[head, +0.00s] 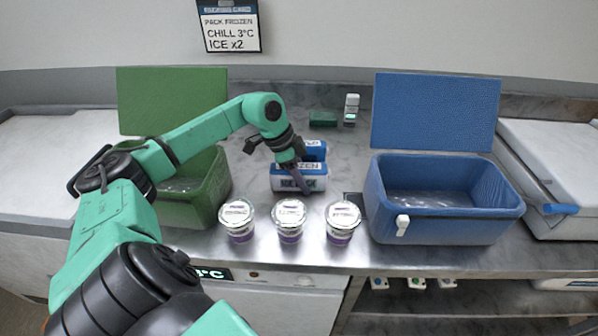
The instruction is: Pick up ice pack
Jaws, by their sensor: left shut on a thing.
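Two blue-and-white ice packs are at the middle of the steel counter. The front ice pack (313,183) shows a white label with dark lettering. A second blue ice pack (316,151) shows just behind it, partly hidden by my gripper. My left gripper (301,186) reaches in from the left, points down over the front pack and is shut on it. The fingertips overlap the pack's front face, and whether the pack is off the counter cannot be told. My right gripper is not in view.
A green cooler (214,193) with raised lid stands left, a blue cooler (445,226) with raised lid right. Three lidded cups (290,222) line the front edge. A green block (323,119) and a small white device (351,109) are at the back.

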